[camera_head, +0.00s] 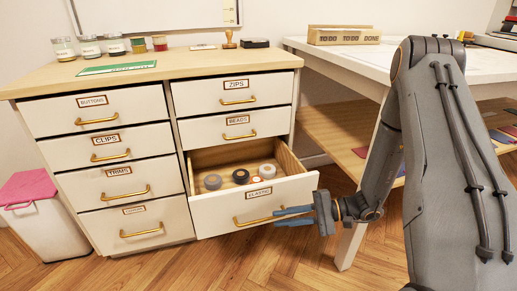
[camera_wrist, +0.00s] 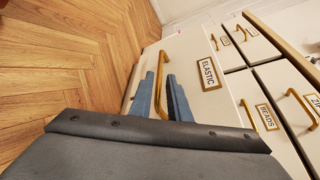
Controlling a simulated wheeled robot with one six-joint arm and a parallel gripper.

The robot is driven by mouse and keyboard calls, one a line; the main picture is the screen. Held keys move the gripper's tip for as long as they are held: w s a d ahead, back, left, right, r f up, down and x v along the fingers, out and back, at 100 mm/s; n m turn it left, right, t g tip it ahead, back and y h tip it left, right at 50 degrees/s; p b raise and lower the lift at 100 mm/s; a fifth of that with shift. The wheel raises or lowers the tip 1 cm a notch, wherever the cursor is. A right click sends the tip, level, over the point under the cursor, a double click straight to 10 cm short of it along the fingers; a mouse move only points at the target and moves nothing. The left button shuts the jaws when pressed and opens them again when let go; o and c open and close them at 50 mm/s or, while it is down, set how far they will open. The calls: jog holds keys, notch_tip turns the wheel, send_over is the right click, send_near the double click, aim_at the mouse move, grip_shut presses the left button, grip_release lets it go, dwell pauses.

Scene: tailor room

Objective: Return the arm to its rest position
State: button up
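My gripper (camera_head: 277,218) is at the right end of the ELASTIC drawer's brass handle (camera_head: 250,219), its two blue-grey fingers apart. In the wrist view my gripper (camera_wrist: 164,80) points at the front of the ELASTIC drawer (camera_wrist: 190,50). The handle (camera_wrist: 163,62) runs between the fingers, with gaps showing beside it; whether a finger touches it I cannot tell. My arm reaches down from the right side of the head view, bent at the elbow. The ELASTIC drawer (camera_head: 300,190) is pulled out and holds several small rolls (camera_head: 240,176).
The other drawers of the white cabinet (camera_head: 180,165) are shut. Jars and a stamp stand on its wooden top (camera_head: 180,65). A white table (camera_head: 345,60) with a lower shelf is behind my arm. A pink-lidded bin (camera_head: 30,190) stands left. The wooden floor (camera_head: 260,262) in front is clear.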

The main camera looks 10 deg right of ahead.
jog(key=s+a+r+n+g+h, duration=0.1)
jog(key=s+a+r+n+h, duration=0.6)
jog(key=s+r, duration=0.3)
jog(key=s+a+r+n+g+h, duration=0.1)
jog(key=s+a+r+n+h, duration=0.65)
jog(key=s, duration=0.45)
jog(key=d+r+m+p, duration=0.6)
jog(key=d+r+p, duration=1.3)
jog(key=r+p, duration=0.5)
jog(key=shift+s+d+h+p, duration=0.2)
jog(key=shift+d+h+p, duration=0.2)
jog(key=shift+p, duration=0.85)
jog(key=shift+m, duration=0.35)
